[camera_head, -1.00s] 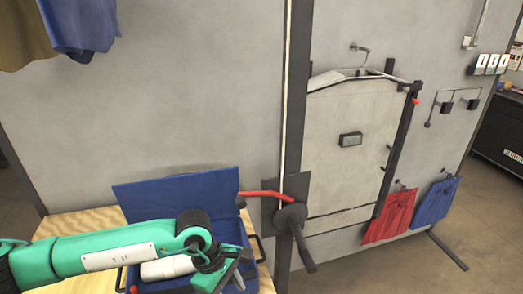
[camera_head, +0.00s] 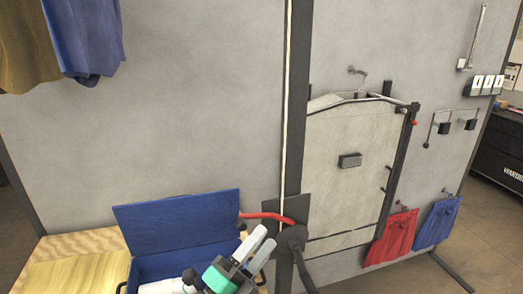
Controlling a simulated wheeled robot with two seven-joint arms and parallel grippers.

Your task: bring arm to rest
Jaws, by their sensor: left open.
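My left gripper (camera_head: 252,249) shows at the bottom centre, its two pale fingers apart with nothing between them. It is in front of the right side of an open blue box (camera_head: 180,226), just left of the dark crank or handle on the post. Most of my left arm is below the picture's edge. My right arm and gripper do not show.
The box stands on a wooden table (camera_head: 75,262) with something white inside it. A red lever (camera_head: 267,216) juts from the dark post (camera_head: 295,120) near my gripper. Red cloth (camera_head: 391,238) and blue cloth (camera_head: 436,222) hang on the right of the grey wall, and garments (camera_head: 88,35) hang top left.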

